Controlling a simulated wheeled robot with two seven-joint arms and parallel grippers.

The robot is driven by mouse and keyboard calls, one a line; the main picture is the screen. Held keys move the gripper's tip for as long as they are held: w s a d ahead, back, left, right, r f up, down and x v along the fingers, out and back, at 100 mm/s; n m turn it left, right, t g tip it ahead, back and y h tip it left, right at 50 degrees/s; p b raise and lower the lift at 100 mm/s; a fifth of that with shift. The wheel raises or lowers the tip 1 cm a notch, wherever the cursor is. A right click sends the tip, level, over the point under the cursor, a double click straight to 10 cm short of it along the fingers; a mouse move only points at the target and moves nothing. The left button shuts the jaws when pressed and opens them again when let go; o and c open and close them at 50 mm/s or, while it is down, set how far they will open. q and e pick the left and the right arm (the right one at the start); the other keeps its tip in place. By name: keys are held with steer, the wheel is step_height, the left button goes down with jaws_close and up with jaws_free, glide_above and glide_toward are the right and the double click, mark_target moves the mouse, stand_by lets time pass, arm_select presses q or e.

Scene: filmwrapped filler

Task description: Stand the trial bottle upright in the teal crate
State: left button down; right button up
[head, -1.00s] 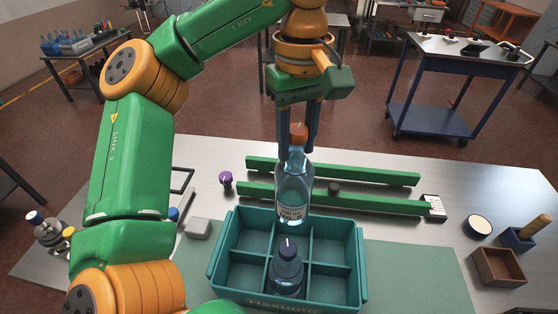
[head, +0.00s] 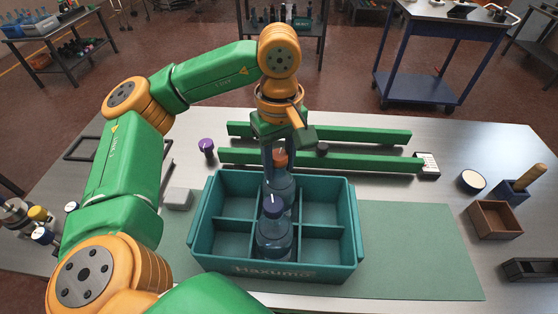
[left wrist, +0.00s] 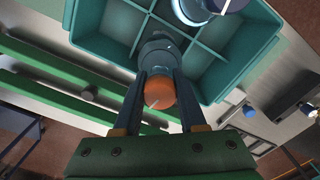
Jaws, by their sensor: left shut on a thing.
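My left gripper (head: 279,163) is shut on the neck of the trial bottle (head: 283,187), a clear bluish bottle with an orange cap. In the left wrist view the fingers (left wrist: 157,82) lie on both sides below the orange cap (left wrist: 160,93), with the crate (left wrist: 113,25) beyond. Another dark-capped bottle (head: 273,240) stands in the front middle compartment. My right gripper is not in view.
Two green rails (head: 340,162) lie behind the crate, with a purple-capped item (head: 206,147) at their left.

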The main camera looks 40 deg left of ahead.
arm_select(q)
steer(key=shift+f, duration=0.15)
steer(key=shift+c, duration=2.4)
jaws_free()
step_height(320, 180, up, 13)
steer(key=p, duration=0.3)
steer(key=shift+s+f+p, duration=0.1)
steer(key=shift+f+p, duration=0.1)
steer(key=shift+p, duration=0.2)
steer(key=shift+f, duration=0.1)
